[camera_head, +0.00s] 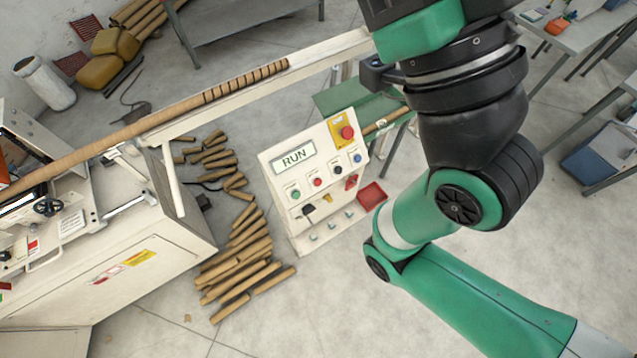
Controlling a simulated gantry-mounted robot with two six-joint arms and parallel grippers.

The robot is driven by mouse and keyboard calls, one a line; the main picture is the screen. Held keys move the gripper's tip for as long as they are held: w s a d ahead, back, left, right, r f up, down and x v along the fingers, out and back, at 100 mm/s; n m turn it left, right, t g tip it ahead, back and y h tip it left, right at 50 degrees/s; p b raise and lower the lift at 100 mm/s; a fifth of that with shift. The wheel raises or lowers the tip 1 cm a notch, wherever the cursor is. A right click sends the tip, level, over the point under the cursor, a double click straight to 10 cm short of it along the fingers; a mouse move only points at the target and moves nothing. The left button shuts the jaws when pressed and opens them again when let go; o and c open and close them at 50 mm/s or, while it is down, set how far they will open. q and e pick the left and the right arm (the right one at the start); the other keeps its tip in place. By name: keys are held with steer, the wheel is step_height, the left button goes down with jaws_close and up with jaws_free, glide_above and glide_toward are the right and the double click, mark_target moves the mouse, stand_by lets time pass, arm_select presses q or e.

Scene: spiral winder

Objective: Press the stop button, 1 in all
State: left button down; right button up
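A pale control box (312,222) stands on the floor in the middle, with a display (294,157) reading RUN. Below the display is a row of small buttons: a green button (295,193), a red button (318,182), a black button (338,170) and a blue button (357,158). A larger red mushroom button (347,133) sits on a yellow plate (339,122) at the upper right of the panel. I cannot read the button labels. One green and black arm of mine fills the right side, clear of the buttons. Neither gripper is in view.
The winder (160,245) stands at the left, with a long brown tube (150,118) running along its pale rail (325,52). Cut brown tubes (240,270) lie on the floor beside the box. A red tray (371,195) is at the box's right.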

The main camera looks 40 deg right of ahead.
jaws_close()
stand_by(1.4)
